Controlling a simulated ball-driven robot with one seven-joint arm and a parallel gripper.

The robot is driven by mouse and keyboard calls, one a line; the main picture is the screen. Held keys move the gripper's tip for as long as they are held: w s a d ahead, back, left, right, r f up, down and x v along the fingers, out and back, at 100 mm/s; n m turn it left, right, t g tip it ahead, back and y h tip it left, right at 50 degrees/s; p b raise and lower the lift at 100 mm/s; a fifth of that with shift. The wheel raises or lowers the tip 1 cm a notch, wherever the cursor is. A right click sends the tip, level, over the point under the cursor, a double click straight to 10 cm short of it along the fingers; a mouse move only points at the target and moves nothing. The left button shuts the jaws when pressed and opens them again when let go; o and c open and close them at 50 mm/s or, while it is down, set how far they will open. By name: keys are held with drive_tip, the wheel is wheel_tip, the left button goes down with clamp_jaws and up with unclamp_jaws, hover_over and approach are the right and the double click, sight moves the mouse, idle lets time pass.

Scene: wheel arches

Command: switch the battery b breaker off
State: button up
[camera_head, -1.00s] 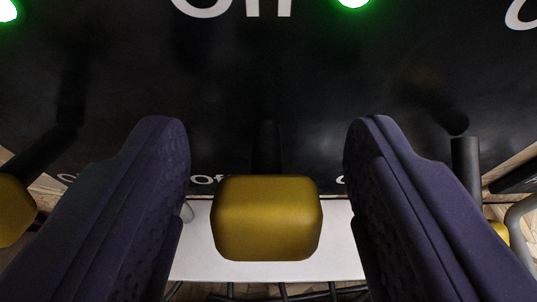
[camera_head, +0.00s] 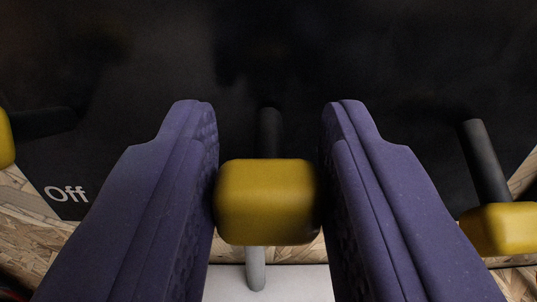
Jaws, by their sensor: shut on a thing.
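A yellow breaker handle (camera_head: 267,202) on a dark lever stem (camera_head: 270,132) is in the middle of the view, in front of a black panel (camera_head: 300,50). My gripper (camera_head: 267,195) has its two purple fingers on the left and right sides of this handle, shut on it. No label for this handle is readable, so I cannot tell from the picture that it is battery b. The panel where the stem meets it is dark.
Another yellow handle (camera_head: 505,228) on a dark stem stands at the right. Part of a yellow handle (camera_head: 5,138) shows at the left edge, above a white "Off" label (camera_head: 66,193). A white surface (camera_head: 300,282) and wood-chip board (camera_head: 30,230) lie below.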

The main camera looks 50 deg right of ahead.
sight(267, 251)
wheel_tip(267, 251, down, 2)
drive_tip(key=t+h+b, duration=0.1)
drive_tip(key=b, duration=0.1)
drive_tip(key=t+b, duration=0.1)
drive_tip(key=b, duration=0.1)
drive_tip(key=shift+a+f+h, duration=0.1)
drive_tip(key=shift+f+h, duration=0.1)
drive_tip(key=shift+h, duration=0.2)
drive_tip(key=shift+f+t+h+b, duration=0.35)
drive_tip(key=shift+t+h+b, duration=0.2)
drive_tip(key=shift+t+h, duration=0.55)
drive_tip(key=o, duration=1)
drive_tip(key=shift+c, duration=0.2)
drive_tip(key=p+v, duration=0.2)
drive_tip(key=v, duration=0.5)
drive_tip(key=shift+s+a+f, duration=0.2)
drive_tip(key=shift+f, duration=0.05)
